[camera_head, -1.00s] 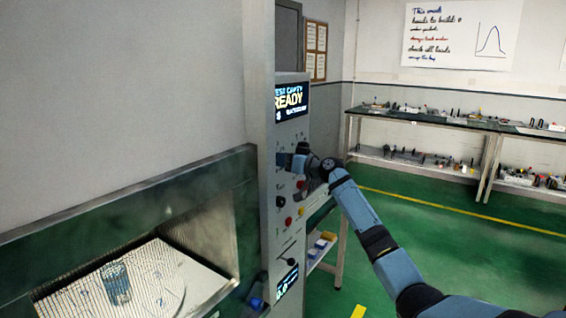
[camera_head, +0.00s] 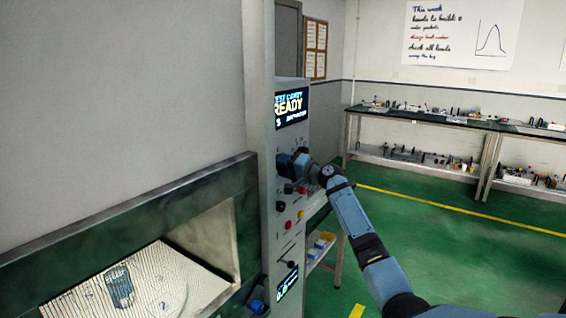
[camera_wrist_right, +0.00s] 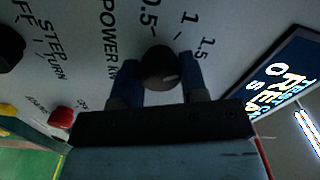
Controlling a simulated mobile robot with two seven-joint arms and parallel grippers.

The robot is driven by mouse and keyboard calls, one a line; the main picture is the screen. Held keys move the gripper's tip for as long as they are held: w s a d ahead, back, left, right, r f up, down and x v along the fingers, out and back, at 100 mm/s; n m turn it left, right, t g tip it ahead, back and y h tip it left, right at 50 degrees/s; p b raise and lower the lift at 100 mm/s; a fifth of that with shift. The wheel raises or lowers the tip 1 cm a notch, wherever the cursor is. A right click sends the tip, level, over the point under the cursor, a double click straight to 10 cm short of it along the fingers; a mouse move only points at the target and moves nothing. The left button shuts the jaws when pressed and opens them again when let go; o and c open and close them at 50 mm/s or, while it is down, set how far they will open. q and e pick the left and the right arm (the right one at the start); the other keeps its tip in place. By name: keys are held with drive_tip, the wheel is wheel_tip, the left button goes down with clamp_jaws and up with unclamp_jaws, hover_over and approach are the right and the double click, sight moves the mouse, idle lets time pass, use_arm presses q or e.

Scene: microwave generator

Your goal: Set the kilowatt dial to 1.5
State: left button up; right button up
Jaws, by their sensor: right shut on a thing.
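The kilowatt dial (camera_wrist_right: 160,66) is a dark round knob with a light pointer mark. In the right wrist view it sits beside the printed "POWER KW" and the numbers 0.5, 1 and 1.5. The pale mark lies at the knob's lower right; I cannot tell exactly which number it matches. My right gripper (camera_wrist_right: 158,82) is shut on the dial, with one blue finger on each side. In the head view my right gripper (camera_head: 288,163) is against the control panel (camera_head: 284,236) and hides the dial. My left gripper is not in view.
The display (camera_head: 291,107) reads READY above the dial. In the right wrist view a red button (camera_wrist_right: 61,117) is near.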

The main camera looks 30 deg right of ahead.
drive_tip(key=shift+r+m+p, duration=0.1)
drive_tip(key=shift+m+p, duration=0.45)
drive_tip(key=shift+m, duration=0.55)
drive_tip(key=o, duration=0.9)
drive_tip(key=shift+o, duration=0.2)
drive_tip(key=shift+s, duration=0.1)
drive_tip(key=b+v, duration=0.2)
drive_tip(key=v, duration=1.1)
drive_tip(key=shift+s+d+b, duration=0.25)
drive_tip(key=shift+s+b, duration=0.05)
